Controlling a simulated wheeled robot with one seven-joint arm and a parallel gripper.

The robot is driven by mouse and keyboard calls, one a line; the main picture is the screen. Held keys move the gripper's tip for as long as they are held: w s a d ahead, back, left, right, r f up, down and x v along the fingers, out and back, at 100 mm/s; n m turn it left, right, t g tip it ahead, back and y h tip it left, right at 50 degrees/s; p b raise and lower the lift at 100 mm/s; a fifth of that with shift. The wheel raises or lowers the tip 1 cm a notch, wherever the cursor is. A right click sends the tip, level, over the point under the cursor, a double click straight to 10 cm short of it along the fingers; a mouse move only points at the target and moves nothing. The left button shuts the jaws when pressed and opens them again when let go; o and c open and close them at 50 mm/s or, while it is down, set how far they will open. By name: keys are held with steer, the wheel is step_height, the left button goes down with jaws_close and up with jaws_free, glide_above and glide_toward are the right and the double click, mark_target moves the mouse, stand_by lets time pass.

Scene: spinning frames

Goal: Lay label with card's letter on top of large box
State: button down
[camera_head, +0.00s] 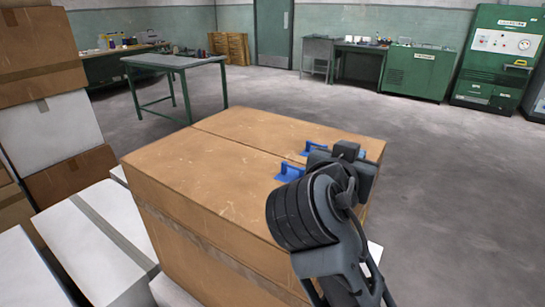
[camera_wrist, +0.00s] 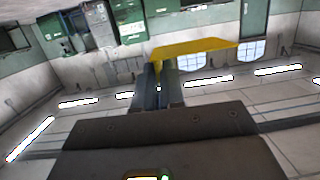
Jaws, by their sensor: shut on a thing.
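A large brown cardboard box (camera_head: 215,175) stands in front of me in the head view, with its flat top facing up. Two small blue pieces with raised tabs (camera_head: 291,172) (camera_head: 314,148) lie on its right part, near my gripper. My gripper (camera_head: 350,156) is over the box's right side in the head view, its fingers hidden behind my wrist. In the wrist view my gripper (camera_wrist: 157,82) is shut on a thin flat yellow piece (camera_wrist: 195,48), which looks like a label. No letter is readable on it. No card is seen.
White boxes (camera_head: 85,250) and stacked brown boxes (camera_head: 40,50) stand at the left. A green-legged table (camera_head: 175,62) is behind the large box. Green cabinets (camera_head: 418,72) and a machine (camera_head: 497,50) line the back wall. The floor (camera_head: 440,170) at the right is clear.

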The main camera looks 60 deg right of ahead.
steer(key=w+a+f, duration=0.2)
steer(key=w, duration=0.1)
steer(key=w+a+f+p, duration=0.1)
steer(key=w+a+f, duration=0.1)
steer(key=w, duration=0.1)
steer(key=w+a+f, duration=0.2)
steer(key=w, duration=0.1)
steer(key=shift+w+f, duration=0.15)
steer(key=shift+f, duration=0.15)
steer(key=shift+w+a+f, duration=0.1)
steer(key=shift+f, duration=0.1)
steer(key=shift+f+p, duration=0.45)
steer(key=shift+f, duration=1.45)
steer(key=shift+f, duration=0.15)
steer(key=c, duration=1.2)
jaws_free()
steer(key=shift+c, duration=0.2)
steer(key=shift+r, duration=0.3)
steer(key=w+b+v, duration=0.1)
steer(key=b+v, duration=0.1)
steer(key=v, duration=1)
steer(key=shift+s, duration=0.5)
